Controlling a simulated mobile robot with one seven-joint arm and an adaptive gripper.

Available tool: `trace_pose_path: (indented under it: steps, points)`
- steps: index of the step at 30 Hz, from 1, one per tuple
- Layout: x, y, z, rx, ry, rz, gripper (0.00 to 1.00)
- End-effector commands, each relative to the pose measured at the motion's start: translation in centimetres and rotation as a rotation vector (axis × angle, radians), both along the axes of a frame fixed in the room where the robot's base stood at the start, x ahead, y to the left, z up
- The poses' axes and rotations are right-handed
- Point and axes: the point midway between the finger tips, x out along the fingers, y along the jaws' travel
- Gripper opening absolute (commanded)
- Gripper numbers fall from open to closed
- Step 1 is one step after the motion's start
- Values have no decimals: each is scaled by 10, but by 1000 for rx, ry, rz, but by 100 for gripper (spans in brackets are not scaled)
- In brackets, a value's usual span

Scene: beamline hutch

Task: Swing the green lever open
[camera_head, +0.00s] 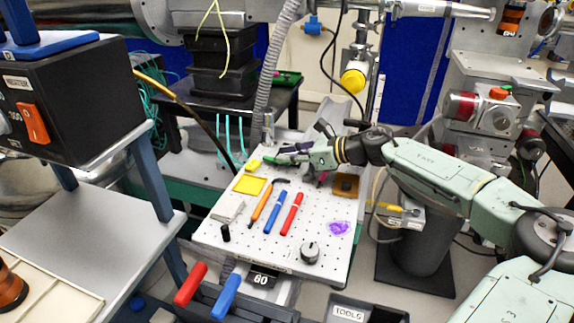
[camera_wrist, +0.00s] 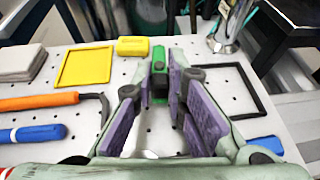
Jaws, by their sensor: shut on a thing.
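The green lever (camera_wrist: 158,54) stands at the far end of my fingers in the wrist view, on the white perforated board (camera_head: 270,249). In the head view only a small bit of green (camera_head: 282,161) shows beside the fingertips. My gripper (camera_wrist: 160,85) reaches over the board from the right, with its purple-padded fingers narrowing toward their tips. The tips are shut on the green lever, one on each side of it. The fingers hide the lever's lower part, and its pivot cannot be made out.
A yellow block (camera_wrist: 132,46) and yellow frame (camera_wrist: 84,67) lie left of the lever. A metal post (camera_wrist: 222,36) stands behind right, near a black square frame (camera_wrist: 228,90). Orange, blue (camera_head: 275,212) and red (camera_head: 291,214) tools lie in front; the board's front is partly clear.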

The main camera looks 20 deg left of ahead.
Motion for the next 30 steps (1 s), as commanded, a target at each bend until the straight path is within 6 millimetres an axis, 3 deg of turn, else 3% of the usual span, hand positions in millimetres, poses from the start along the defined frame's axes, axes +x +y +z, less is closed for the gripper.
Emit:
trace_pose_path:
  steps: [9,25,26,30]
  points:
    - [4,1,-2,2,2,113,0]
    - [4,1,0,2,2,132,0]
    - [4,1,0,2,2,132,15]
    - [4,1,0,2,1,133,24]
